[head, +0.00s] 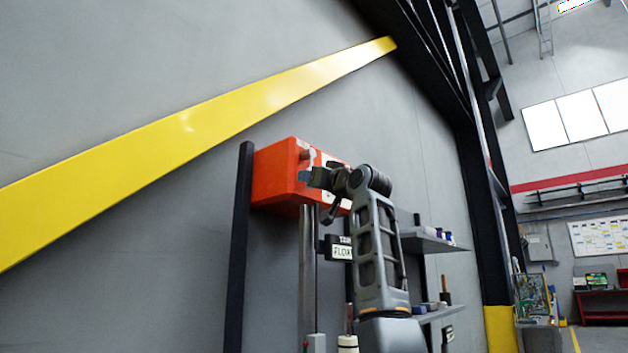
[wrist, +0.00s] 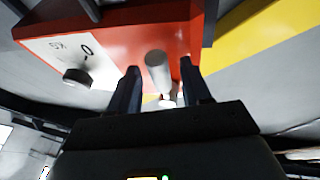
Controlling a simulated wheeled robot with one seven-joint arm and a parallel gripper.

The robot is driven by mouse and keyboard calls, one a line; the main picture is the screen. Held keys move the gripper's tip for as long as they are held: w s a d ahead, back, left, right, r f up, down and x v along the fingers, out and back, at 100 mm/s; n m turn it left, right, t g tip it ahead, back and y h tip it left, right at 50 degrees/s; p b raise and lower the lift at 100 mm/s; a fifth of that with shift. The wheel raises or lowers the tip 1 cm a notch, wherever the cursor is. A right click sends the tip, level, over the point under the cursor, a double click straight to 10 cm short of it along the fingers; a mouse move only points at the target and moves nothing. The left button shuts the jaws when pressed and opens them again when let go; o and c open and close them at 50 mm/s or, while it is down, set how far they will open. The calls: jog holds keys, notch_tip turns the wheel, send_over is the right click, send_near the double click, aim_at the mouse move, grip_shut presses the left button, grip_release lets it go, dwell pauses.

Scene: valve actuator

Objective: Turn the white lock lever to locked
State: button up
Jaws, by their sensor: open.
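The orange-red actuator box (head: 275,172) is on the wall side in the head view and fills the top of the wrist view (wrist: 120,40). My gripper (head: 312,178) is at the box's front face. In the wrist view my gripper (wrist: 160,72) is open, with one dark finger on each side of a pale grey-white rod (wrist: 157,70). A small white part (wrist: 167,103) shows beyond the rod's end. The rod looks like the white lock lever, but its lock position cannot be read. No finger is clearly touching it. In the head view my arm hides part of the box's front.
A white panel with a dark knob (wrist: 76,77) and printed marks is on the box, left of the fingers. Dark posts (head: 240,250), grey pipes (head: 307,260) and shelves (head: 430,243) stand close by. A yellow beam (head: 190,130) crosses the wall.

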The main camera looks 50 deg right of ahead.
jog(key=b+v, duration=0.2)
jog(key=v, duration=0.5)
jog(key=shift+s+b, duration=0.3)
jog(key=shift+s, duration=0.1)
jog(key=shift+a+f, duration=0.1)
jog(key=shift+f, duration=0.05)
